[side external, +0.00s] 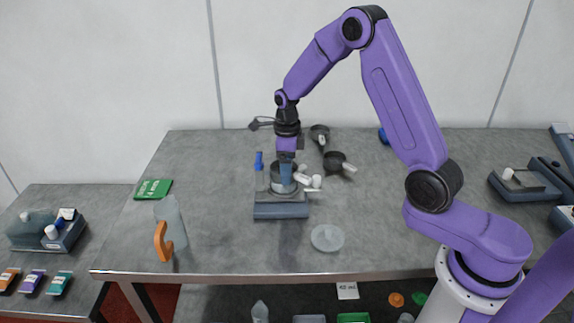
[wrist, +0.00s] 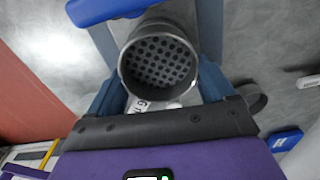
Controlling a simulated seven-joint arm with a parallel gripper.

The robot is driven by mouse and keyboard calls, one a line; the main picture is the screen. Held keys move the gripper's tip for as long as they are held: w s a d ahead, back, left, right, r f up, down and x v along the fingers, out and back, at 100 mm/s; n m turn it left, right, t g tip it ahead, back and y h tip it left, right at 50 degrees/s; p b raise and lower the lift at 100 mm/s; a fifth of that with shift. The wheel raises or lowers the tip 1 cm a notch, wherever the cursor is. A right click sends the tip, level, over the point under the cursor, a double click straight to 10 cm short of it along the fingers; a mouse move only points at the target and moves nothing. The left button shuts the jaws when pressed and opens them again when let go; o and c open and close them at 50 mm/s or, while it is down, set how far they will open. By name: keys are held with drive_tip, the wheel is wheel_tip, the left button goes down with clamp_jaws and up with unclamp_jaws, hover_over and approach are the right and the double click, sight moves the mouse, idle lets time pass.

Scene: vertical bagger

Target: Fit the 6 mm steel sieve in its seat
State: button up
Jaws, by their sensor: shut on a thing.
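The steel sieve (wrist: 158,62), a grey round cup with a perforated floor, sits between the fingers of my gripper (wrist: 160,88) in the wrist view. The gripper is shut on it. A white tag with partly hidden print shows at its near side. In the side view my gripper (side external: 286,163) points down over the blue-grey bagger (side external: 281,209), and a grey cylinder (side external: 283,180) shows between its fingers and the bagger. I cannot tell whether the sieve touches its seat; the seat is hidden.
Two dark sieves with white tags, one farther back (side external: 320,133) and one nearer (side external: 336,160), lie behind and right. A clear round lid (side external: 327,238) lies front right. A clear jug (side external: 171,222) with an orange handle stands left, near a green card (side external: 153,189).

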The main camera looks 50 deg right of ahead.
drive_tip(key=shift+f, duration=0.4)
idle(0.3)
drive_tip(key=o, duration=1)
drive_tip(key=shift+r, duration=0.15)
drive_tip(key=shift+r, duration=3.4)
wheel_tip(320, 180, up, 17)
drive_tip(key=shift+r, duration=0.2)
